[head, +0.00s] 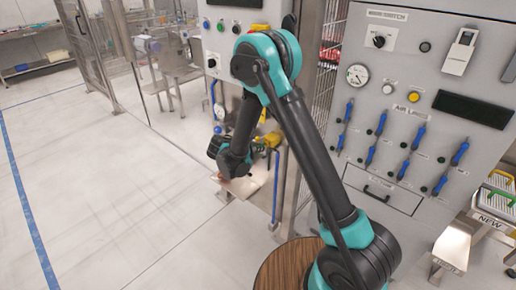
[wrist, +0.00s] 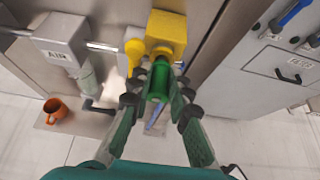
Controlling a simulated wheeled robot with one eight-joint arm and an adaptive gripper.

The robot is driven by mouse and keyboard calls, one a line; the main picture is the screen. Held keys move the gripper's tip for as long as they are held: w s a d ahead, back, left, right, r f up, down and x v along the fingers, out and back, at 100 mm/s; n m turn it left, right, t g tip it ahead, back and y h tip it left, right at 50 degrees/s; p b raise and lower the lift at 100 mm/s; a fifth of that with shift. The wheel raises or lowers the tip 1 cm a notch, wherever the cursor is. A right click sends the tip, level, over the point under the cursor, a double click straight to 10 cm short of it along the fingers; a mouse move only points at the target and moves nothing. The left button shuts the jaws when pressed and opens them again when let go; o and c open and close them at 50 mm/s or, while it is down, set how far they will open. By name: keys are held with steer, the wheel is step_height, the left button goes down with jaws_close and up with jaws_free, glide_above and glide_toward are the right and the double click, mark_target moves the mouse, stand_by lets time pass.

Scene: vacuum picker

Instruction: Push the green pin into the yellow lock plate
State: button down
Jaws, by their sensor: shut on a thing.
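The green pin (wrist: 159,82) is a green cylinder between the fingers of my gripper (wrist: 158,94) in the wrist view. My gripper is shut on it. The yellow lock plate (wrist: 167,32) is a yellow block on the grey cabinet front, straight ahead of the pin. The pin's far end overlaps the lower edge of the plate in the picture; I cannot tell whether it touches or is inside. In the head view my gripper (head: 226,158) is dark and small, over the metal shelf, and the pin cannot be made out there.
A yellow handle (wrist: 135,50) sits just left of the plate. A grey box marked AIR (wrist: 62,38) and an orange cup (wrist: 55,110) on a shelf are farther left. A panel with blue-handled levers (head: 408,146) stands to the right. Open floor (head: 120,170) lies left.

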steer(key=shift+w+d, duration=0.35)
steer(key=shift+w, duration=0.1)
stand_by(0.7)
steer(key=c, duration=1.3)
jaws_free()
steer(key=shift+c, duration=0.2)
steer(key=shift+s+a+r, duration=0.1)
steer(key=v, duration=0.5)
steer(key=shift+s+a+r, duration=0.15)
steer(key=shift+s, duration=0.15)
